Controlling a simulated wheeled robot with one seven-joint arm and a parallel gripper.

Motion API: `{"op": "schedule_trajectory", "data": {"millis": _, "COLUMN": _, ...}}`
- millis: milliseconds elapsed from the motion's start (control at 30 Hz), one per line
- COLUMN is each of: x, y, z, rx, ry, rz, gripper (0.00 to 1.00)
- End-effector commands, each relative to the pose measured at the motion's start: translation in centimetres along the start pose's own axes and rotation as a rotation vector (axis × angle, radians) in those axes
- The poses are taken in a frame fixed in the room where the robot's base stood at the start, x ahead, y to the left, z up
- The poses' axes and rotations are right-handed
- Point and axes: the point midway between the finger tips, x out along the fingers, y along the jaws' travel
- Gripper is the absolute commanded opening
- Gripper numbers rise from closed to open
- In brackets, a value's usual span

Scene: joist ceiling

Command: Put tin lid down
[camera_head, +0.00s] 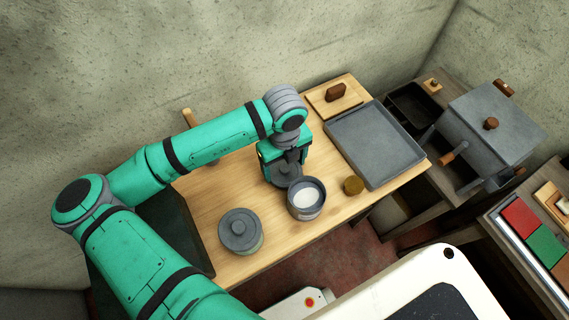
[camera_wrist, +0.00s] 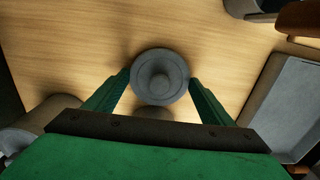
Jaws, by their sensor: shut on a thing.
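My gripper (camera_head: 284,172) is shut on the grey tin lid (camera_wrist: 160,77), a round disc with a centre knob. In the wrist view the lid sits between the two fingers, knob towards the camera. In the head view it shows just behind and left of the open tin (camera_head: 307,210), a grey pot with white contents. The lid is apart from the tin's mouth. Whether it touches the table (camera_head: 215,195) is hard to tell. The gripper partly hides the lid in the head view.
A second tin with its lid on (camera_head: 241,232) stands at the table's front left. A small brass cylinder (camera_head: 353,185) stands right of the open tin. A grey tray (camera_head: 376,145) and a wooden board (camera_head: 322,101) fill the right side. Bare wood shows left of the gripper.

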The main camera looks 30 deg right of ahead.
Motion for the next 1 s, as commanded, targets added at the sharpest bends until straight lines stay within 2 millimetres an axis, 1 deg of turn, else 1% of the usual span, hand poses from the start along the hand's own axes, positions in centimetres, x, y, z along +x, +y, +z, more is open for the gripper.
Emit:
{"op": "schedule_trajectory", "data": {"millis": 100, "x": 0.3, "y": 0.0, "z": 0.0, "rx": -0.001, "ry": 0.001, "rz": 0.000, "gripper": 0.44}}
{"op": "schedule_trajectory", "data": {"millis": 133, "x": 0.4, "y": 0.0, "z": 0.0, "rx": -0.001, "ry": 0.001, "rz": 0.000, "gripper": 0.78}}
{"op": "schedule_trajectory", "data": {"millis": 167, "x": 0.4, "y": 0.0, "z": 0.0, "rx": -0.001, "ry": 0.001, "rz": 0.000, "gripper": 0.86}}
{"op": "schedule_trajectory", "data": {"millis": 200, "x": 0.3, "y": 0.0, "z": 0.0, "rx": -0.001, "ry": 0.001, "rz": 0.000, "gripper": 0.95}}
{"op": "schedule_trajectory", "data": {"millis": 500, "x": 0.3, "y": 0.0, "z": 0.0, "rx": 0.000, "ry": 0.000, "rz": 0.000, "gripper": 0.95}}
{"op": "schedule_trajectory", "data": {"millis": 633, "x": -0.5, "y": 0.0, "z": 0.0, "rx": 0.001, "ry": 0.000, "rz": 0.000, "gripper": 0.95}}
{"op": "schedule_trajectory", "data": {"millis": 767, "x": -2.4, "y": -0.1, "z": 0.0, "rx": 0.001, "ry": -0.001, "rz": -0.001, "gripper": 0.95}}
{"op": "schedule_trajectory", "data": {"millis": 1000, "x": -7.3, "y": -0.1, "z": 0.1, "rx": 0.001, "ry": -0.002, "rz": -0.001, "gripper": 0.95}}
